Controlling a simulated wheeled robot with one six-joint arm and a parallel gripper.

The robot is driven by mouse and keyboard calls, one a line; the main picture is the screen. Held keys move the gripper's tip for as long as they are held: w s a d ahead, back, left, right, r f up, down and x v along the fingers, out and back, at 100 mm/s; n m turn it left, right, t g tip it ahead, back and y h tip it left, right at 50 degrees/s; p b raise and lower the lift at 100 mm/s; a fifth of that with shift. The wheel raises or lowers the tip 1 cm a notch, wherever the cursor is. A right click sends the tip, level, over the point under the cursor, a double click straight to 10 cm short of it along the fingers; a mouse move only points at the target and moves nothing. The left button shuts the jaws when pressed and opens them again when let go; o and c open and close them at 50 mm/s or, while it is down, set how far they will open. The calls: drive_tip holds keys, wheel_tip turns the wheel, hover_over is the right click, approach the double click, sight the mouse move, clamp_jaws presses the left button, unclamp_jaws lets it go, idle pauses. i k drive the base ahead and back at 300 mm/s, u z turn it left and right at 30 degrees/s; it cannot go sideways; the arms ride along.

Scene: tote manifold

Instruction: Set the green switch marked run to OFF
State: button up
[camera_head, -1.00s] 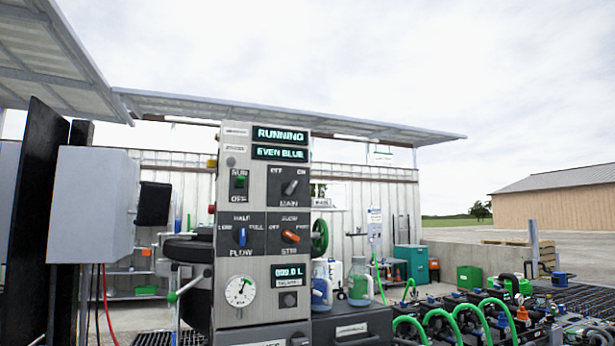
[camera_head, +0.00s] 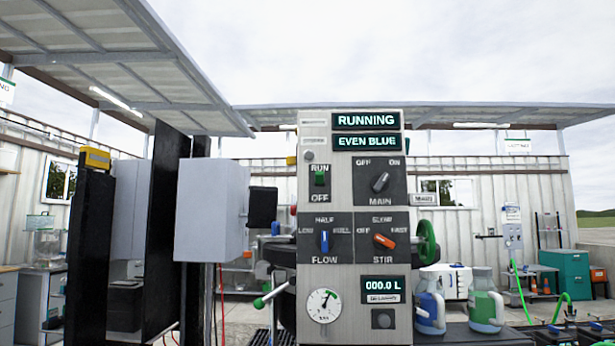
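The green run switch (camera_head: 320,178) is a small rocker on a dark plate at the upper left of the control panel (camera_head: 345,296). RUN is lettered above it and OFF below it. Its exact tilt is too small to tell. The upper display (camera_head: 366,120) reads RUNNING and the lower display (camera_head: 366,142) reads EVEN BLUE. My gripper does not show in this view.
The panel also has a MAIN knob (camera_head: 380,182), a blue FLOW knob (camera_head: 325,241) and an orange STIR knob (camera_head: 384,241). A grey box (camera_head: 210,208) stands left of the panel. Jugs (camera_head: 484,300) stand at the lower right.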

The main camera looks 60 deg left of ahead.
sight(319, 179)
drive_tip(key=u, duration=0.65)
drive_tip(key=i, duration=1.05)
drive_tip(key=u, duration=0.65)
